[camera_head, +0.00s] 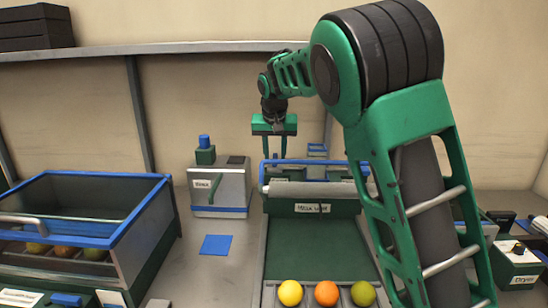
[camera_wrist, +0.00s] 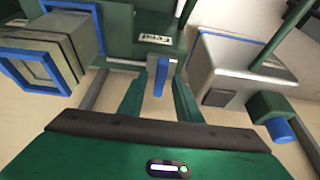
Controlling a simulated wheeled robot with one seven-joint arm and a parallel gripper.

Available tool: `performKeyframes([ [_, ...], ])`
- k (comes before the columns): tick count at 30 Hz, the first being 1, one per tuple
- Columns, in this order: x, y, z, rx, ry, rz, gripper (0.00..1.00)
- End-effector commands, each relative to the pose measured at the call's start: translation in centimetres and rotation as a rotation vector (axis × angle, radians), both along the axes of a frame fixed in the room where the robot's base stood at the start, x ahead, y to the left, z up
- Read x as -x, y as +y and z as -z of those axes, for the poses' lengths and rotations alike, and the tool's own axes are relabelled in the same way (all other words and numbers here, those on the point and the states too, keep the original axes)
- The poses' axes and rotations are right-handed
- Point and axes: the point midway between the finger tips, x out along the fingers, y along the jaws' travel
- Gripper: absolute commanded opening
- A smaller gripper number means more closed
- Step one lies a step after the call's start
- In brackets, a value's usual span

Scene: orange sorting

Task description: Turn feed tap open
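The feed tap's handle is a small blue bar (camera_wrist: 160,76) beside a white label (camera_wrist: 155,39) that appears to read "FEED" in the wrist view. It stands on a dark green housing. My gripper (camera_head: 275,157) points down over the back of the green machine in the head view. In the wrist view its two green fingers (camera_wrist: 160,88) are apart, one on each side of the blue bar. I cannot tell whether they touch it. In the head view I cannot clearly make out the handle behind the fingers.
A grey box (camera_head: 235,190) with a blue knob (camera_head: 204,142) stands left of the machine. A blue-rimmed glass bin (camera_head: 130,215) with fruit is at left. A yellow fruit (camera_head: 290,293), an orange (camera_head: 326,293) and a green fruit (camera_head: 363,293) lie in front. A dryer box (camera_head: 516,262) is at right.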

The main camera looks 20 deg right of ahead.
Motion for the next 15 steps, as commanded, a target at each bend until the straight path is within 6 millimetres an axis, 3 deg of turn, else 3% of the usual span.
performKeyframes([
  [3, 0.01, -0.01, -0.02, 0.0, 0.0, 0.0, 0.31],
  [7, 0.01, -0.01, -0.03, 0.0, 0.0, 0.0, 0.0],
  [15, 0.01, -0.03, -0.06, 0.0, 0.0, -0.009, 0.0],
])
